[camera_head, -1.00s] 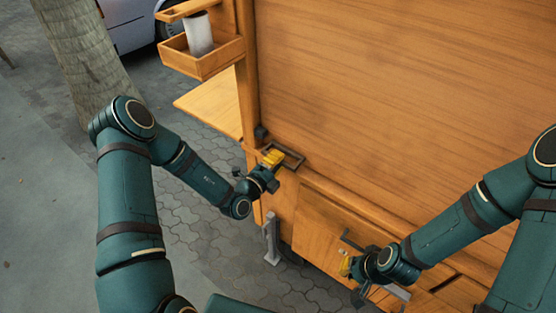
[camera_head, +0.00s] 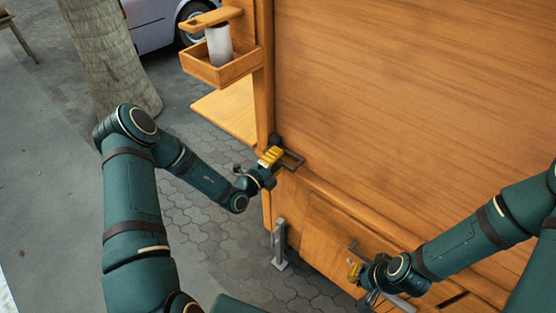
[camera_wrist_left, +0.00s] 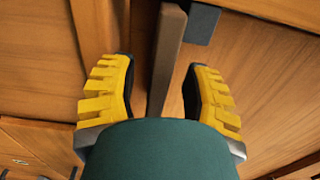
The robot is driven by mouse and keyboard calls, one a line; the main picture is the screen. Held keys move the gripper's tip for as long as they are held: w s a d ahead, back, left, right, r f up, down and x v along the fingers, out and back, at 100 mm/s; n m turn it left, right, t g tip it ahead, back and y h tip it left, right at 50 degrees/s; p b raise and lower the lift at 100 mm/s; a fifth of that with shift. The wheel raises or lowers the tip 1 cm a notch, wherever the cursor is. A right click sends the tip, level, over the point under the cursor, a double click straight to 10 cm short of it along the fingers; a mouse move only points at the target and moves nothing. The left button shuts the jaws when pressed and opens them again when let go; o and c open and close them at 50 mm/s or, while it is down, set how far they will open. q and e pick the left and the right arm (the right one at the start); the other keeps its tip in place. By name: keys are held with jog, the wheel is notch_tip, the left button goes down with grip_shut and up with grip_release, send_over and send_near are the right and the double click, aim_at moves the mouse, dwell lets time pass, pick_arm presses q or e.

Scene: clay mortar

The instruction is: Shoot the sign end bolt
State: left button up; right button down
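A dark metal bar shaped like a loop (camera_head: 294,160) is on the wooden cart's corner, below the large board; I take it to be the bolt. My left gripper (camera_head: 270,157) is at this bar, its yellow fingers covering part of it. In the left wrist view, the left gripper's yellow fingers (camera_wrist_left: 160,92) are spread, one on each side of the upright dark bar (camera_wrist_left: 168,55), with gaps to both. My right gripper (camera_head: 354,271) is low on the cart's front, close to another dark bent handle (camera_head: 357,248). Its fingers are too small to read.
The wooden board (camera_head: 420,90) fills the upper right. A small wooden box (camera_head: 222,70) with a white cylinder (camera_head: 218,44) hangs at the left post. A grey metal leg (camera_head: 279,245) stands below the corner. Paving is open at left, near a tree trunk (camera_head: 112,60).

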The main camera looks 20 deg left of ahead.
pick_arm(q)
jog(key=shift+s, duration=0.15)
jog(key=v, duration=1.1)
jog(key=shift+s, duration=0.35)
jog(key=shift+a, duration=0.1)
